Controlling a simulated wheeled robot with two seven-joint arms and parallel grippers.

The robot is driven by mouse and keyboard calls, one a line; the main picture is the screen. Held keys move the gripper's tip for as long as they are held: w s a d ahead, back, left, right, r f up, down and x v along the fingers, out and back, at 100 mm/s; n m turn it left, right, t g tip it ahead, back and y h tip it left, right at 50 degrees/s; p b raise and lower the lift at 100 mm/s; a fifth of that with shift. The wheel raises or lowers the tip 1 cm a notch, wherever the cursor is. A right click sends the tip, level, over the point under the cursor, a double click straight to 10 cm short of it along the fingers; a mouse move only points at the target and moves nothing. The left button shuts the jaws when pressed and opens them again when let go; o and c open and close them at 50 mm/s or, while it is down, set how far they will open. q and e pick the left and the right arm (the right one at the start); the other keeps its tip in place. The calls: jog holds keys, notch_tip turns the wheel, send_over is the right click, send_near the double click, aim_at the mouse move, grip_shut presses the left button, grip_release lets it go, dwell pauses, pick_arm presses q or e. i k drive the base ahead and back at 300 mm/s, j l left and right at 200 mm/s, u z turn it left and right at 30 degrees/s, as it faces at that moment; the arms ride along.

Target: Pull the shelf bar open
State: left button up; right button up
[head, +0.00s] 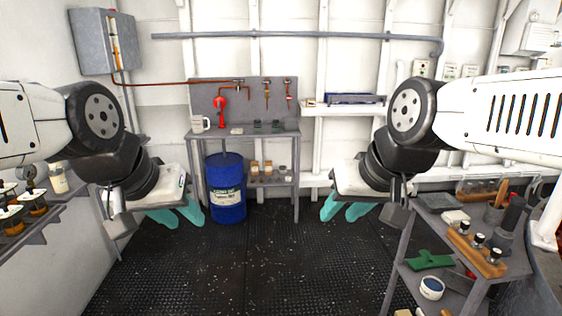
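I cannot tell for sure which part is the shelf bar. A small wall shelf (316,110) on the back wall carries a dark blue, bar-like item (355,99). My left gripper (177,214) has teal fingers spread apart, with nothing between them.
A grey workbench (283,134) with tools and a blue drum (226,190) stand at the back. A left shelf (38,226) holds bottles. A right rack (437,240) holds bottles, a green item and a small tub. The dark deck (255,265) between is clear.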

aim_at(370, 98)
jog(key=i+z, duration=0.15)
jog(key=i, duration=0.9)
jog(key=i+j+z, duration=0.15)
jog(key=i, duration=0.9)
jog(key=i+l+z, duration=0.2)
jog(key=i, duration=0.5)
jog(key=i+j+z, duration=0.1)
jog(key=i+z, duration=0.15)
jog(key=i, duration=0.4)
jog(key=i+j+z, duration=0.2)
jog(key=i, duration=0.45)
jog(key=i+l, duration=0.2)
jog(key=i, duration=0.3)
